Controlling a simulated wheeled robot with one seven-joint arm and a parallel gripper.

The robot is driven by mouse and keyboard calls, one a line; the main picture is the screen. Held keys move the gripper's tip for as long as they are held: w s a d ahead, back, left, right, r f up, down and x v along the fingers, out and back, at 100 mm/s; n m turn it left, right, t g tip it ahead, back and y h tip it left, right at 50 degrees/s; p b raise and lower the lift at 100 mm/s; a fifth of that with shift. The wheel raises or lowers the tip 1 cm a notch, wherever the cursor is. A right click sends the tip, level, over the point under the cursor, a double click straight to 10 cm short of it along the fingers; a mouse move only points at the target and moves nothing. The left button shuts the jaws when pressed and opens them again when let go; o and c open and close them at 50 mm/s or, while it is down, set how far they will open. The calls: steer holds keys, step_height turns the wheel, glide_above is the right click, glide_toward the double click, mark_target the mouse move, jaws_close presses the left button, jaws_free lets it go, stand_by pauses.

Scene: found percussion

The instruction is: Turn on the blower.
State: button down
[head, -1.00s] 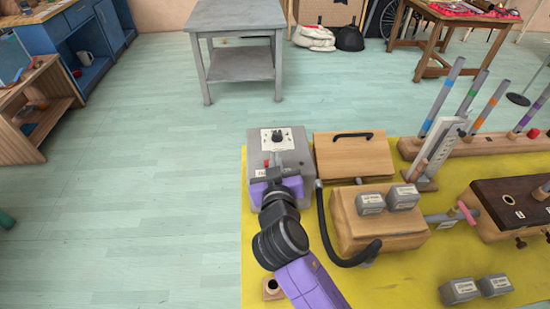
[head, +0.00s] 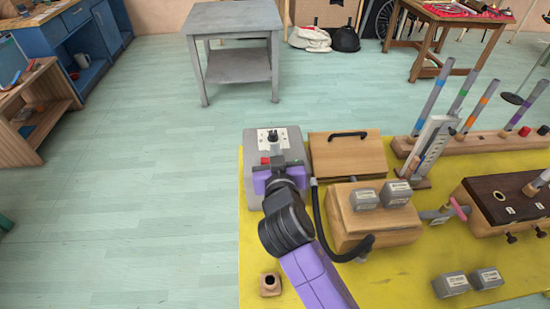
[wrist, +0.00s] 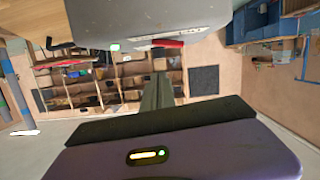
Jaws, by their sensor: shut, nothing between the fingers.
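The blower appears to be the grey box (head: 258,140) at the left end of the yellow mat in the head view. A dark knob on a white dial plate (head: 272,138) is on its top, and a small red part (head: 265,160) shows at its near side. My gripper (head: 282,163) is shut and empty, close to that near side; the arm hides much of the face. In the wrist view the grey box (wrist: 190,18) fills the top, with a red part (wrist: 168,43) and a lit green light (wrist: 115,46). My shut fingers (wrist: 158,88) point toward it; contact cannot be told.
A black hose (head: 325,235) curves from beside the grey box to a wooden box (head: 352,220). A wooden case with a black handle (head: 335,153) stands right of the blower. A small wooden block (head: 270,284) sits nearer. The floor to the left is clear.

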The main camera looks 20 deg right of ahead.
steer(key=b+v, duration=0.2)
steer(key=v, duration=0.8)
steer(key=shift+d+r, duration=0.3)
steer(key=shift+d, duration=0.1)
steer(key=a+r+n+t+y, duration=0.2)
steer(key=a+r+n, duration=0.1)
steer(key=a, duration=0.1)
steer(key=s+a+f+n+t+y, duration=0.1)
steer(key=s+a+f+n+y, duration=0.15)
steer(key=s+y, duration=0.2)
steer(key=s+d+f+m+g, duration=0.1)
steer(key=s+d+f, duration=0.1)
steer(key=s, duration=0.7)
steer(key=s+d+f+h, duration=0.1)
steer(key=s+d+f, duration=0.1)
steer(key=s, duration=0.8)
steer(key=s+d+f+m+g, duration=0.1)
steer(key=s+d, duration=0.3)
steer(key=s, duration=0.6)
steer(key=shift+s+d+f+m+g, duration=0.2)
steer(key=shift+f+m+g, duration=0.15)
steer(key=shift+f, duration=0.45)
